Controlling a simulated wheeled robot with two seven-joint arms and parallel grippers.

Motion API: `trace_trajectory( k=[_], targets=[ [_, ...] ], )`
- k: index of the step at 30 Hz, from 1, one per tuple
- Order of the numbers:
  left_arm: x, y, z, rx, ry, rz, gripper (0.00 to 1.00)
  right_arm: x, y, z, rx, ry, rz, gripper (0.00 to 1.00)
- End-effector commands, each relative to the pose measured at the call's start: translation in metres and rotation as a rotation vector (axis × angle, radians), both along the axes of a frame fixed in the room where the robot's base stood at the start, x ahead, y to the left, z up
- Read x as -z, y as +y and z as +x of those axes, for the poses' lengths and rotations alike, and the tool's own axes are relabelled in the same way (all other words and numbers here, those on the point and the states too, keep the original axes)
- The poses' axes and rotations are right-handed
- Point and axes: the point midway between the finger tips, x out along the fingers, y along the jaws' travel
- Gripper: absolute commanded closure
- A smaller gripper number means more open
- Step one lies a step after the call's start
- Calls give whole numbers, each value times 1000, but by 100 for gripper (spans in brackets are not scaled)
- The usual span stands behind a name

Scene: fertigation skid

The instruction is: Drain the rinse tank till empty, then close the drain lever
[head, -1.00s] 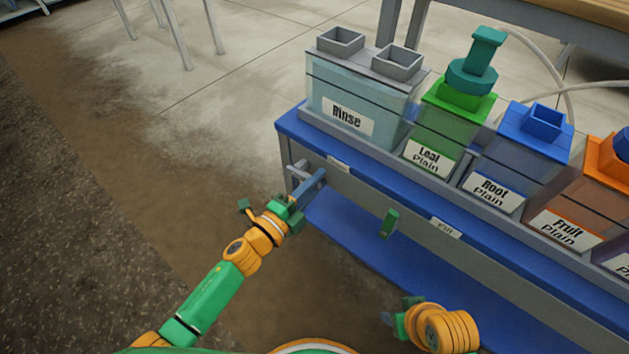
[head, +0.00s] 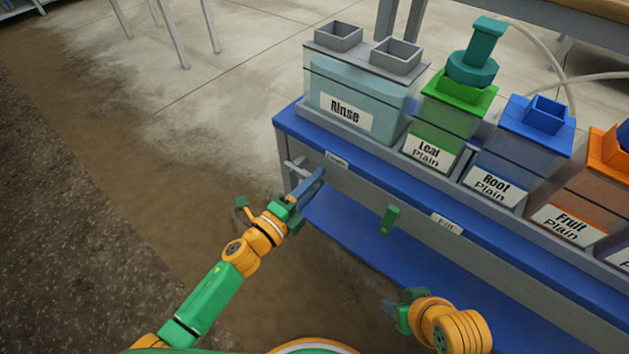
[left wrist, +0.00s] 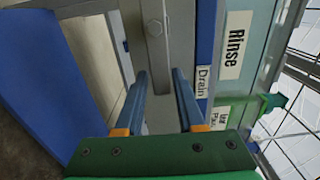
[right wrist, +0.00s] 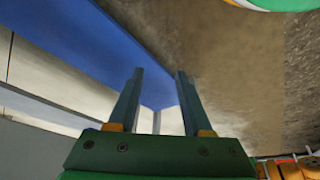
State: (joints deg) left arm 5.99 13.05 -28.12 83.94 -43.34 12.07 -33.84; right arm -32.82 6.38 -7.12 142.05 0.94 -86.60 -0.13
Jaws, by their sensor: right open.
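The rinse tank (head: 393,112), a clear pale-blue box labelled "Rinse", stands at the left end of the blue bench. Pale liquid seems to show in it; its exact level is hard to read. The grey drain lever (left wrist: 151,62) is on the bench front beside the "Drain" label (left wrist: 201,82). My left gripper (head: 320,174) is at the lever; in the left wrist view its fingers (left wrist: 160,80) are apart, with the lever's end between or just beyond them. Contact cannot be told. My right gripper (head: 386,306) is open and empty, low before the bench.
A green handle (head: 389,220) hangs on the bench front near a second label (head: 447,225). Leaf (head: 440,125), Root (head: 512,165) and Fruit (head: 580,205) tanks stand in a row right of the rinse tank. The floor at left is clear.

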Motion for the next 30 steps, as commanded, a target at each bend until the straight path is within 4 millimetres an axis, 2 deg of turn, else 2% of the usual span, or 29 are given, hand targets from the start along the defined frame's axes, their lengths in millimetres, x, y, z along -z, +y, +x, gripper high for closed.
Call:
trace_trajectory(
  k=[10, 12, 15, 21, 30],
  targets=[
    [-1, 1, -1, -1, 0, -2, 45, -1, 0, 0, 1, 1, 0, 50],
    [-1, 7, -8, -2, 3, -2, 45, -2, -1, -3, 1, 18, -3, 50],
    [-2, 20, -27, -2, 5, -2, 45, 14, -5, -17, 7, 109, -19, 50],
    [-1, 39, -54, -1, 2, -1, 45, 30, -4, -13, 8, 113, -19, 50],
    [0, 42, -57, 0, 0, -1, 45, 33, -4, -12, 8, 111, -19, 50]
  ],
)
